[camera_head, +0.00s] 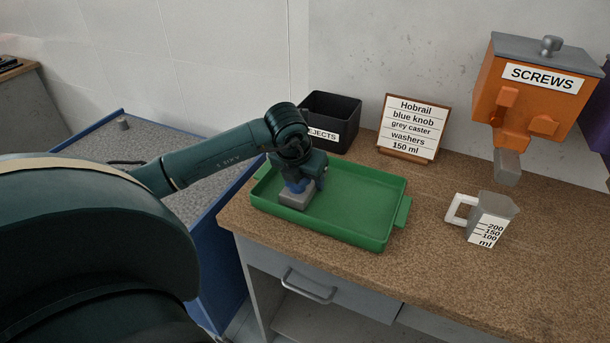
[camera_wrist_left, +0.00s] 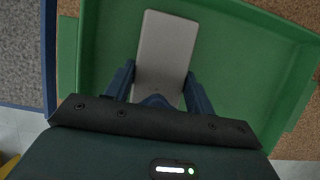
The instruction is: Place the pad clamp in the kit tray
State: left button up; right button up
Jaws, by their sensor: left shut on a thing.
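The pad clamp (camera_head: 294,200) is a small grey block inside the green kit tray (camera_head: 375,231), near its left end. In the left wrist view the pad clamp (camera_wrist_left: 167,48) is a plain grey rectangle over the tray floor (camera_wrist_left: 232,70). My left gripper (camera_head: 299,186) points down into the tray and is shut on the pad clamp. Its blue fingers (camera_wrist_left: 158,90) sit on either side of the clamp's near end. I cannot tell whether the clamp touches the tray floor. My right gripper is not in view.
A black rejects bin (camera_head: 337,112) and a sign (camera_head: 409,127) stand behind the tray. A measuring jug (camera_head: 490,220) stands at the right, below the orange screws dispenser (camera_head: 522,100). The brown worktop (camera_head: 440,285) is clear in front. The rest of the tray looks empty.

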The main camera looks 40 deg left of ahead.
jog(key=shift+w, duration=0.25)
pick_arm(q)
jog(key=o, duration=0.7)
jog(key=shift+f, duration=0.15)
jog(key=o, duration=0.5)
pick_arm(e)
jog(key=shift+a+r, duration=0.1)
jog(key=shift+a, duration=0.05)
pick_arm(q)
jog(key=shift+r, duration=0.25)
jog(key=b+v, duration=0.1)
jog(key=v, duration=0.9)
jog(key=shift+s+r, duration=0.15)
jog(key=shift+r, duration=0.15)
jog(key=shift+s+d+r, duration=0.1)
jog(key=shift+s+r, duration=0.15)
jog(key=shift+r, duration=0.2)
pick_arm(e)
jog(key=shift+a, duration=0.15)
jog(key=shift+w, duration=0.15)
